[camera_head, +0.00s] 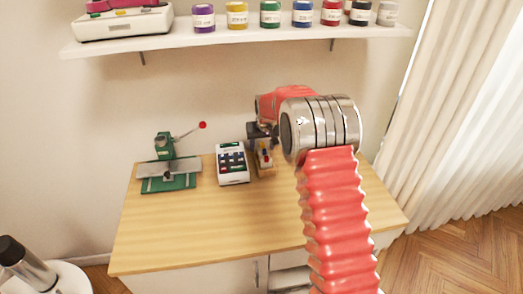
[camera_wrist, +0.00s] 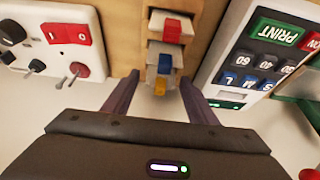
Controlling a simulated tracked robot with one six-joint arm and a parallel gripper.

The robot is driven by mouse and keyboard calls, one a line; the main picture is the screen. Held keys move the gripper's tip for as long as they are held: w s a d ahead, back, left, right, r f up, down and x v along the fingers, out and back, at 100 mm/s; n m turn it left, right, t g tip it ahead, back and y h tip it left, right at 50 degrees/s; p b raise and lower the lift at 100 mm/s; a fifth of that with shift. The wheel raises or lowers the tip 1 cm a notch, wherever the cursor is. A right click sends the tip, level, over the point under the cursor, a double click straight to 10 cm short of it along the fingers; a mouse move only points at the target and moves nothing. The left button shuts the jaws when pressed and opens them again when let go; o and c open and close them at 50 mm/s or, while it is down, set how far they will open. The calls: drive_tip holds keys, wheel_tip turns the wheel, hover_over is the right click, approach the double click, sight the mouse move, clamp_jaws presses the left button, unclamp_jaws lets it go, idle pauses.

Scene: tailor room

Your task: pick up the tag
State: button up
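I cannot make out a thing that is clearly the tag. Between and beyond my fingers in the wrist view is a wooden stand (camera_wrist: 122,28) with stepped white parts carrying a red, a blue and a yellow piece (camera_wrist: 160,85). The stand also shows in the head view (camera_head: 265,170), partly hidden by my arm. My gripper (camera_wrist: 159,80) is open, its two dark fingers spread on either side of the yellow piece's end. Nothing is visibly held. In the head view my gripper (camera_head: 262,138) is over the stand, its fingers hard to see.
A white keypad device with a green PRINT key (camera_wrist: 277,42) stands beside the stand, left of it in the head view (camera_head: 232,178). A white panel with switches (camera_wrist: 50,35) is on the other side. A green lever press (camera_head: 167,175) is farther left. The table front (camera_head: 200,240) is clear.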

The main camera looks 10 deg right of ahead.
sight(262, 143)
drive_tip(key=c, duration=1)
drive_tip(key=shift+o, duration=0.2)
drive_tip(key=shift+r, duration=0.15)
wheel_tip(262, 143, up, 10)
drive_tip(key=shift+f, duration=0.1)
drive_tip(key=shift+s, duration=0.1)
